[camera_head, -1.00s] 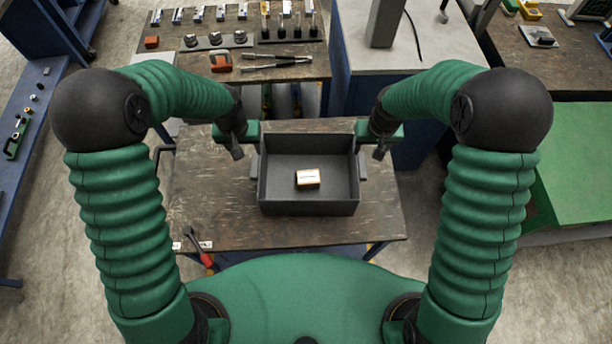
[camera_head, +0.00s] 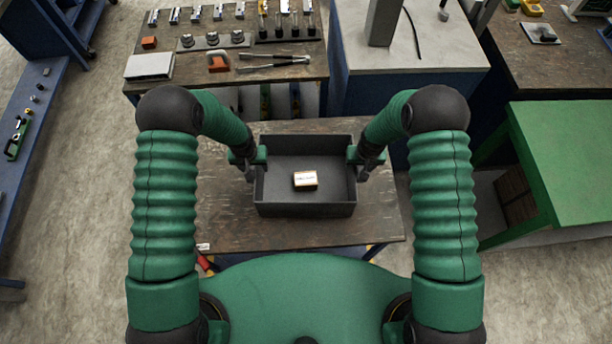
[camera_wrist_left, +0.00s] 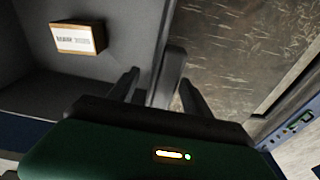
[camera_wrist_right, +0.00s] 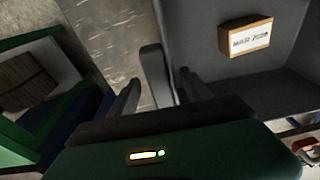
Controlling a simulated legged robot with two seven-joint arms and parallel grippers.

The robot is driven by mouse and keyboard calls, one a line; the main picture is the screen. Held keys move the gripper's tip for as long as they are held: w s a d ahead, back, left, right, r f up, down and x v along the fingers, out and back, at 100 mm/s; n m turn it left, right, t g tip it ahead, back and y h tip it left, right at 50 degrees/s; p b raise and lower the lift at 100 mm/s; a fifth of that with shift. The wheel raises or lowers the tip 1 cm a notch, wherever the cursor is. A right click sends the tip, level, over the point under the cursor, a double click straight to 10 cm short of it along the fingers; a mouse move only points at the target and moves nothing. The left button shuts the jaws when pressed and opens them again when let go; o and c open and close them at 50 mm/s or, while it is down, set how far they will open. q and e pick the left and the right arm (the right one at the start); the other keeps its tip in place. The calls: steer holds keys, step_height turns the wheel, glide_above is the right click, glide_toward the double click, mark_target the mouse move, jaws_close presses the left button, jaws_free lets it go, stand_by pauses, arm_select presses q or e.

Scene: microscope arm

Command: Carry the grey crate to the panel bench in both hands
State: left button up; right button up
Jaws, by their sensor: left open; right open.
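The grey crate (camera_head: 305,210) stands on a worn dark table (camera_head: 225,215) in front of me, open at the top. A small labelled box (camera_head: 305,180) lies inside it and also shows in both wrist views (camera_wrist_left: 78,38) (camera_wrist_right: 245,37). My left gripper (camera_head: 250,174) is open at the crate's left side; the left handle (camera_wrist_left: 168,75) lies between its fingers. My right gripper (camera_head: 362,174) is open at the right side; the right handle (camera_wrist_right: 156,75) lies between its fingers. I cannot tell whether the fingers touch the handles. I cannot tell which bench is the panel bench.
A bench with tools and small parts (camera_head: 190,82) stands behind the table at left. A grey-topped bench (camera_head: 440,55) is behind at right. A green-topped table (camera_head: 565,150) stands at right. A red-handled tool (camera_head: 205,262) is at the table's front left. Floor shows on both sides.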

arm_select(q)
steer(key=shift+d+r, duration=0.1)
steer(key=shift+d, duration=0.1)
arm_select(e)
steer(key=shift+s+d, duration=0.1)
steer(key=shift+d, duration=0.05)
arm_select(q)
steer(key=shift+s+a, duration=0.15)
steer(key=shift+a, duration=0.3)
steer(key=c, duration=0.6)
arm_select(e)
steer(key=shift+s+a+r, duration=0.1)
steer(key=shift+a+r, duration=0.05)
steer(key=shift+a, duration=0.3)
steer(key=c, duration=0.6)
arm_select(q)
steer(key=shift+a, duration=0.15)
steer(key=c, duration=0.5)
arm_select(e)
steer(key=shift+a, duration=0.15)
steer(key=c, duration=0.5)
arm_select(q)
jaws_close()
arm_select(e)
jaws_close()
arm_select(q)
steer(key=shift+d, duration=0.2)
arm_select(e)
steer(key=shift+d, duration=0.25)
